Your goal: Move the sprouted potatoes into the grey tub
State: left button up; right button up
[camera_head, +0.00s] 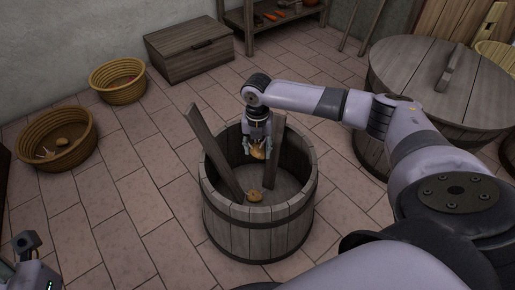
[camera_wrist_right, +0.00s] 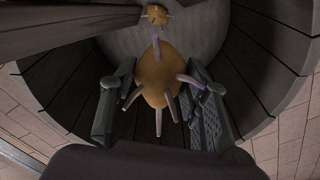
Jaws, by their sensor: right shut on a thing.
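The grey wooden tub (camera_head: 262,243) stands on the floor in the middle of the head view, open at the top. My right gripper (camera_head: 257,148) points down inside its rim, shut on a sprouted potato (camera_head: 259,152). In the right wrist view this potato (camera_wrist_right: 156,80) sits between the two fingers, with several pale purple-tipped sprouts. Another sprouted potato (camera_head: 254,196) lies on the tub's floor and also shows in the wrist view (camera_wrist_right: 157,14). A wicker basket (camera_head: 84,151) at the left holds a potato (camera_head: 63,141) with pale sprouts beside it. Part of my left gripper (camera_head: 26,246) shows at bottom left; its fingers are unclear.
Two planks (camera_head: 210,150) (camera_head: 275,145) lean up out of the tub, either side of my right gripper. A second basket (camera_head: 118,95), a wooden chest (camera_head: 190,60) and a low shelf (camera_head: 262,20) stand behind. A lidded barrel (camera_head: 415,70) stands right. Tiled floor between is clear.

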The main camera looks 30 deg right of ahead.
aim_at(258, 146)
dwell(0.3)
jog(key=o, duration=1.3)
jog(key=shift+c, duration=0.2)
notch_tip(258, 146, up, 12)
jog(key=shift+f, duration=0.1)
